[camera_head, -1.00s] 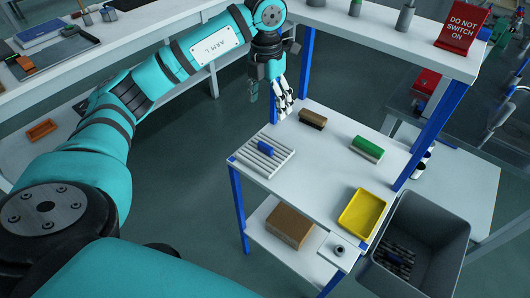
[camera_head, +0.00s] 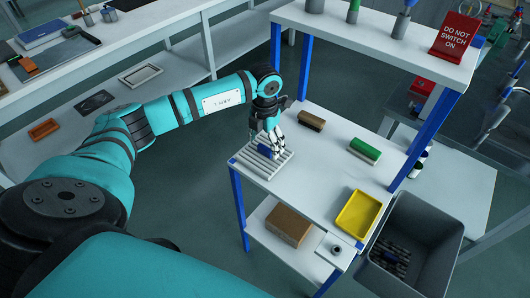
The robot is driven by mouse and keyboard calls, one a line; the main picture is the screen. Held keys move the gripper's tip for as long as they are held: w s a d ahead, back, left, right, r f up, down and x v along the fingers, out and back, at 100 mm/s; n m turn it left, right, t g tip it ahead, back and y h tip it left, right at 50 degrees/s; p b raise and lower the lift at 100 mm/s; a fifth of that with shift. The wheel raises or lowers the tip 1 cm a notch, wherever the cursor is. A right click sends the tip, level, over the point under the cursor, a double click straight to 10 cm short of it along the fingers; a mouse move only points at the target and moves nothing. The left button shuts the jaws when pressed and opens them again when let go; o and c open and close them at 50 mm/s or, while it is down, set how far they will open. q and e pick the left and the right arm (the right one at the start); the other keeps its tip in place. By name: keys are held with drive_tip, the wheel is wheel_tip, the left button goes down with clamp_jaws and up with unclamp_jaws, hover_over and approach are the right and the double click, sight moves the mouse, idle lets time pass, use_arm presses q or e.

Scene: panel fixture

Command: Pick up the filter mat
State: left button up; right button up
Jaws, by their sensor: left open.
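My left gripper (camera_head: 273,147) points down over the white ribbed panel (camera_head: 249,161) at the left end of the white table. Nothing in view is plainly a filter mat. A pale framed panel (camera_head: 141,76) and a dark flat square piece (camera_head: 94,101) lie on the lower shelf of the bench at the left. I cannot tell whether one of these is the mat. My right gripper is not in view.
On the table (camera_head: 310,170) lie a brown brush-like block (camera_head: 311,120), a green-topped block (camera_head: 365,149) and a yellow tray (camera_head: 358,214). A grey bin (camera_head: 440,240) stands at the right. An upper shelf (camera_head: 380,40) and blue posts frame the back.

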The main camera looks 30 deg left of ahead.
sight(265, 152)
use_arm(q)
drive_tip(key=shift+f, duration=1.4)
drive_tip(key=c, duration=1.2)
